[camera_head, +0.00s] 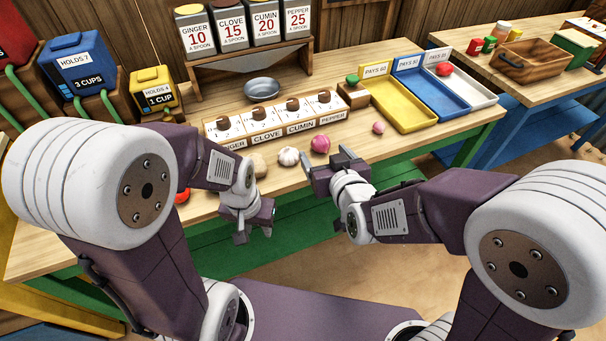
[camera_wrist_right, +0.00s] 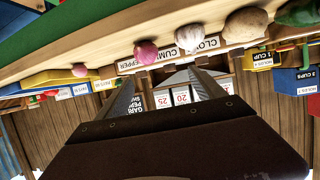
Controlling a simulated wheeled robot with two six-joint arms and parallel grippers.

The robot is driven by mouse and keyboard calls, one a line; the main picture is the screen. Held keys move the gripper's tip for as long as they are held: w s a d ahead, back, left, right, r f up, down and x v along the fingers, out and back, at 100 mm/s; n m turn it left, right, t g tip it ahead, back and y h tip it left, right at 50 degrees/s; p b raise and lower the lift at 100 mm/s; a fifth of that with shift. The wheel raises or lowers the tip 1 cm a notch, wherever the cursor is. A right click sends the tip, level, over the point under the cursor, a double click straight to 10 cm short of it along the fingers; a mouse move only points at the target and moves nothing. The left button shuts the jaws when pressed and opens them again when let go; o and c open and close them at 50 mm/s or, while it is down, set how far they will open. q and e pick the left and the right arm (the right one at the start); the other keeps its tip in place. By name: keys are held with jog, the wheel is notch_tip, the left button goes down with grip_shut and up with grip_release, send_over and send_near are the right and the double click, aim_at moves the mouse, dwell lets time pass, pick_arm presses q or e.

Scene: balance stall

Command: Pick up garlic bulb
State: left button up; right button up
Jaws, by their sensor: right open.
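The white garlic bulb (camera_head: 288,156) sits on the wooden counter, left of a magenta onion-like bulb (camera_head: 320,145). It also shows in the right wrist view (camera_wrist_right: 190,38), where the picture is upside down. My right gripper (camera_head: 330,164) is open and empty at the counter's front edge, to the right of the garlic and apart from it. Its two fingers show in the right wrist view (camera_wrist_right: 163,93) with nothing between them. My left gripper (camera_head: 254,232) hangs in front of the counter, below the garlic in the picture, its fingers apart and empty.
A tan round root (camera_head: 259,164) lies left of the garlic, and a small pink bulb (camera_head: 378,127) lies far right. Behind stands the labelled spice rack (camera_head: 262,122) with a grey bowl (camera_head: 262,88). Yellow (camera_head: 405,112), blue and white trays are at right.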

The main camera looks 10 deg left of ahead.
aim_at(292, 159)
jog(key=shift+n+g+y, duration=0.5)
jog(key=shift+n+y, duration=0.2)
jog(key=a+f+b, duration=0.1)
jog(key=a, duration=0.1)
jog(key=a+f, duration=0.2)
jog(key=a+f+b, duration=0.1)
jog(key=a+f, duration=0.1)
jog(key=shift+s+a+f+b, duration=0.1)
jog(key=shift+s+b, duration=0.2)
jog(key=shift+w+a+f, duration=0.1)
jog(key=shift+w, duration=0.15)
jog(key=x, duration=0.5)
jog(key=shift+w+a+b, duration=0.1)
jog(key=shift+b, duration=0.2)
pick_arm(q)
notch_tip(292, 159, down, 4)
jog(key=shift+d+f, duration=0.15)
pick_arm(e)
jog(key=shift+r, duration=0.2)
